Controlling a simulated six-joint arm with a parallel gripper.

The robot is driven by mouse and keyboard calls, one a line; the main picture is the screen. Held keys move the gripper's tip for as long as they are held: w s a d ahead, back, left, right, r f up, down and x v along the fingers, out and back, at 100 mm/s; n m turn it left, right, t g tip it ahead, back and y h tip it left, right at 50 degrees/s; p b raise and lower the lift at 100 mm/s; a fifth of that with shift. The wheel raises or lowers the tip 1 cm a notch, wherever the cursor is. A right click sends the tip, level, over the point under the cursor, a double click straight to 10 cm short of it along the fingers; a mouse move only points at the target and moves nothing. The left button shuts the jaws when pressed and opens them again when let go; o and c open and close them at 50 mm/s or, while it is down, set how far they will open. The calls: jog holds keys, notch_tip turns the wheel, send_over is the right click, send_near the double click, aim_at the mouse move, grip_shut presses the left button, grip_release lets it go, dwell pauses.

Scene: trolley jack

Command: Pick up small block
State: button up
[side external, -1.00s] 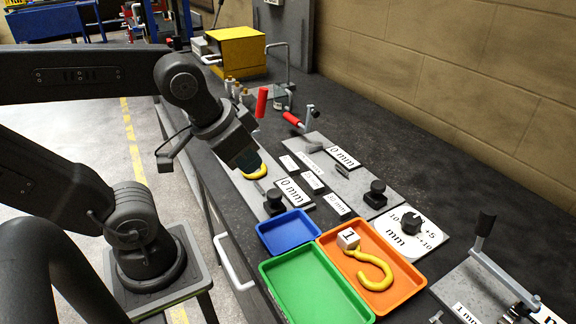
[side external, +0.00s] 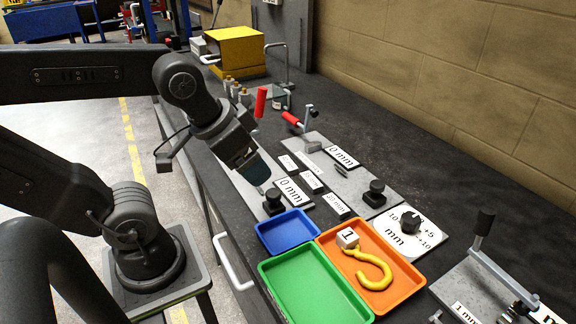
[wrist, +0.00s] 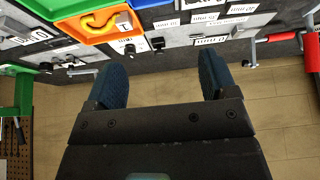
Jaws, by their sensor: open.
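The small block (side external: 347,238) is a white cube with a dark mark on its face. It sits in the orange tray (side external: 397,292), beside a yellow hook (side external: 373,272). In the wrist view the block (wrist: 123,21) is near the top, beyond my left finger and apart from it. My gripper (side external: 261,186) is over the metal plate behind the blue tray (side external: 288,246), away from the block. In the wrist view my gripper (wrist: 160,76) has its two blue fingers wide apart with nothing between them.
A green tray (side external: 310,300) lies in front of the blue and orange ones. Black knobs (side external: 274,204) and label blocks stand on the plates close to my gripper. A white dial plate (side external: 425,240) is right of the orange tray. A red-handled lever (side external: 292,119) stands farther back.

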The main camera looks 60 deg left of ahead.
jog(key=shift+o, duration=1.1)
jog(key=m+g, duration=0.1)
jog(key=g, duration=0.5)
send_over(289, 162)
notch_tip(289, 162, down, 6)
jog(key=f, duration=0.8)
jog(key=shift+s+d+f, duration=0.15)
jog(key=shift+d+f, duration=0.05)
jog(key=shift+f, duration=0.1)
notch_tip(289, 162, down, 5)
jog(key=shift+a+f, duration=0.1)
jog(key=shift+a, duration=0.05)
